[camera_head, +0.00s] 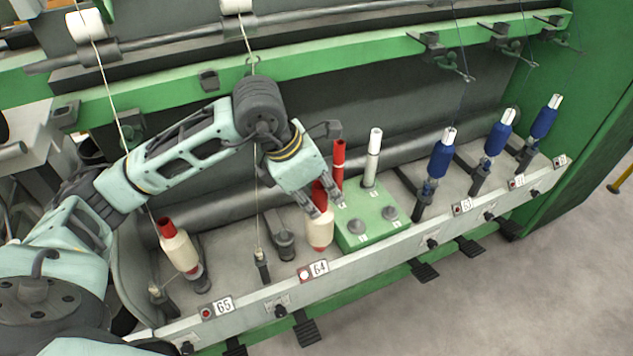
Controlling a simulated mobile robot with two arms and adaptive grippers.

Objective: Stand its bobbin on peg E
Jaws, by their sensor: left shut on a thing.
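My left gripper (327,205) is shut on a red bobbin wound with cream yarn (320,233). The bobbin is roughly upright beside the left front side of a green block (372,238), behind the label 64; I cannot tell whether its foot touches anything. On the block, a bare red tube (338,160) and a white tube (373,160) stand at the back. Two low grey round pegs, a front left one (357,227) and a front right one (390,213), are empty. The peg letters are too small to read. My right gripper is not in view.
A cream-wound red bobbin (179,250) stands at position 65 on the left. Several blue-wound bobbins, the nearest one (442,155), stand to the right. A dark spindle (283,240) is left of my gripper. Threads hang from the green rail (300,62) above.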

